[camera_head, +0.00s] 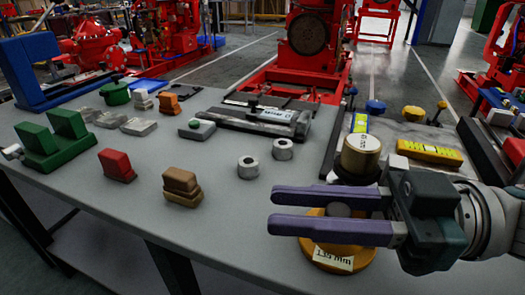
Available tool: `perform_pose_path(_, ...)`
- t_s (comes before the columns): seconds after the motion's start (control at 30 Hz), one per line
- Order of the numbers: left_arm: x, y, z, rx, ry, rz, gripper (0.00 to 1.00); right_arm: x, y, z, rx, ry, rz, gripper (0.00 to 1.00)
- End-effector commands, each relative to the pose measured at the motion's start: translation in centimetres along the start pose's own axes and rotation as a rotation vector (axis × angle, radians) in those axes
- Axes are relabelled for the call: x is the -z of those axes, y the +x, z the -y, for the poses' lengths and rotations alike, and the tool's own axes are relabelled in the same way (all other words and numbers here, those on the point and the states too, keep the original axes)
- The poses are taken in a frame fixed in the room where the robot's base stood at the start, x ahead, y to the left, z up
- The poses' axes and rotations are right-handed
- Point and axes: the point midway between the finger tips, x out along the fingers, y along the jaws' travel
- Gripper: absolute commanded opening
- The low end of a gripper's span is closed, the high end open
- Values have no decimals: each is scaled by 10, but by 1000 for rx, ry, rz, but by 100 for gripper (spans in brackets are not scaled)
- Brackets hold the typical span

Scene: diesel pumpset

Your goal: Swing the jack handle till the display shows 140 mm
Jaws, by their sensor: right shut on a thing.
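The orange jack (365,263) stands at the table's front right, under my right gripper. Its pale display (333,258) appears to read 135 mm; the first characters are partly unclear. My right gripper (280,210) comes in from the right, its two purple fingers lying level across the top of the jack. A grey round top (338,209) shows between the fingers. My right gripper is shut on the jack handle, which the fingers and gripper body mostly hide. My left gripper is not in view.
A brass cylinder (360,158) stands just behind the right gripper. Two steel rings (283,149) sit left of it. Brown (181,186), red (117,165) and green (55,140) blocks stand further left. The table (215,235) is clear left of the fingers.

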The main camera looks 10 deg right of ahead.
Motion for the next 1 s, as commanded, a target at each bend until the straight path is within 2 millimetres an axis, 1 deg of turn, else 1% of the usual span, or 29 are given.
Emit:
perform_pose_path(0.43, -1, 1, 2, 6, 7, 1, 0, -1, -1, 0, 8, 2, 2, 0)
perform_pose_path(0.47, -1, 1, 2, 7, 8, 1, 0, -1, -1, 0, 8, 2, 2, 32)
perform_pose_path(0.7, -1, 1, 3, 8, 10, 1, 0, -1, -1, 0, 8, 1, 2, 59)
perform_pose_path(0.93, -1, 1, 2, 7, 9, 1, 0, 0, -1, 0, 8, 1, 1, 59)
perform_pose_path(1.0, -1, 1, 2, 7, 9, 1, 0, -1, -4, 0, 8, 1, 2, 59)
